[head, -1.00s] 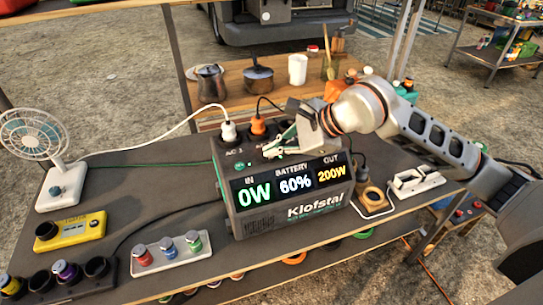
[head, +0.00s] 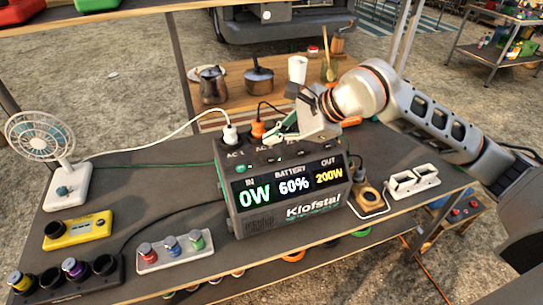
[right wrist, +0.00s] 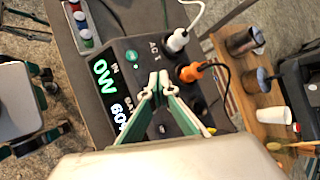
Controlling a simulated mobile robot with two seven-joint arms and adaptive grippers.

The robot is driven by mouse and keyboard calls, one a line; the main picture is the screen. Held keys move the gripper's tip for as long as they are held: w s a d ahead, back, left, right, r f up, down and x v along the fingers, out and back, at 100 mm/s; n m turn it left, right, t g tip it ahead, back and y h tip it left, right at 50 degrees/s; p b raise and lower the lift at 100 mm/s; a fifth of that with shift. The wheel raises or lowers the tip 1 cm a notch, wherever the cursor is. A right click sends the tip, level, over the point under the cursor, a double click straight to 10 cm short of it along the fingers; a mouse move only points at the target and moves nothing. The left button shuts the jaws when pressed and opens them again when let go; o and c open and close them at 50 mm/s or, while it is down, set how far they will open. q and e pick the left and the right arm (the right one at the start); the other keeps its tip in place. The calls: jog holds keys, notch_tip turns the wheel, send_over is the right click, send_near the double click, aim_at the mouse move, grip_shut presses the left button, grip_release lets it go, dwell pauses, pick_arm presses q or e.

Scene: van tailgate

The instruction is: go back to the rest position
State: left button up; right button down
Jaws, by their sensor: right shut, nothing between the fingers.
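My right gripper (head: 275,138) is shut and empty, just above the top of the grey Klofstal power station (head: 287,203). In the right wrist view, the closed fingertips (right wrist: 158,80) show over the station's top, near the orange plug. The station's display reads IN 0W, battery 60%, OUT 200W. A white plug (head: 229,133) and an orange plug (head: 257,129) sit in its top sockets. The right arm reaches in from the right. My left gripper is not in view.
On the table (head: 190,275) stand a white fan (head: 62,178), a yellow charger (head: 78,230), a tray of small jars (head: 173,248), a dark battery rack (head: 65,283) and a white double socket (head: 412,181). A wooden shelf behind holds pots and a white cup (head: 297,69).

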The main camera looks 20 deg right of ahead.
jog(key=shift+r+p, duration=0.4)
jog(key=shift+r, duration=0.55)
